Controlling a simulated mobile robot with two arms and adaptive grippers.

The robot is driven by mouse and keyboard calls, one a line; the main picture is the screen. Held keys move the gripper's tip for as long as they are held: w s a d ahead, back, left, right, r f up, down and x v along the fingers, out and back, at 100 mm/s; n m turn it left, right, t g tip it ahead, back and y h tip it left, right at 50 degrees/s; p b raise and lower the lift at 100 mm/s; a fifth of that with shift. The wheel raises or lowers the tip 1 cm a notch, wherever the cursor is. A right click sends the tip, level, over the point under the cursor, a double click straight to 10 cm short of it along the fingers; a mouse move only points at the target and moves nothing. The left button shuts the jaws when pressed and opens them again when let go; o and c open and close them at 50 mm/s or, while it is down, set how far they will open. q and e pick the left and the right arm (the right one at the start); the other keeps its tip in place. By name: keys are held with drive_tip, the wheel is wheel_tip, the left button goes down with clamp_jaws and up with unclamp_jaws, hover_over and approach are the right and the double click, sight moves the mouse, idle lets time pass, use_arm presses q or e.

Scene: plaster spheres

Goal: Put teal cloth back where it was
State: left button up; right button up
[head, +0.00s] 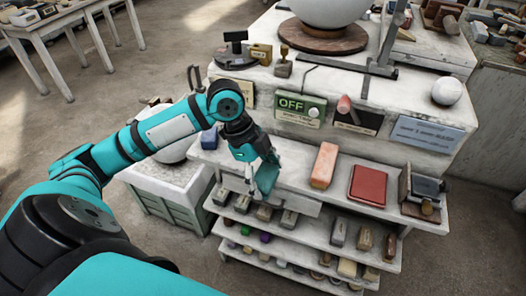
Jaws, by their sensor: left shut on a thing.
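The teal cloth (267,177) shows as a small folded teal piece at the tip of my left gripper (262,163). The gripper points down and is shut on the cloth. It is over the left part of the white shelf top, left of an orange block (324,165). I cannot tell whether the cloth touches the shelf top. My right gripper is not in view.
A red book-like pad (368,186) and a dark device (425,190) stand to the right on the shelf top (300,182). A small blue object (209,138) is at the left. A green OFF sign (293,105) is behind. Lower shelves hold several small blocks.

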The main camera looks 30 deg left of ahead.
use_arm(q)
drive_tip(key=w+a, duration=0.2)
drive_tip(key=w, duration=0.1)
drive_tip(key=w+a+p, duration=0.1)
drive_tip(key=w+a, duration=0.1)
drive_tip(key=w, duration=0.1)
drive_tip(key=w+a+f+p, duration=0.1)
drive_tip(key=w+a, duration=0.2)
drive_tip(key=w, duration=0.1)
drive_tip(key=shift+w+a+f+p, duration=0.15)
drive_tip(key=shift+w+a+p, duration=0.2)
drive_tip(key=shift+w+a, duration=0.1)
wheel_tip(320, 180, down, 3)
drive_tip(key=shift+f+p, duration=0.2)
drive_tip(key=shift+p, duration=0.5)
drive_tip(key=shift+f, duration=0.1)
drive_tip(key=shift+f, duration=0.1)
drive_tip(key=o, duration=1.1)
drive_tip(key=shift+o, duration=0.2)
drive_tip(key=b+v, duration=0.2)
drive_tip(key=v, duration=1)
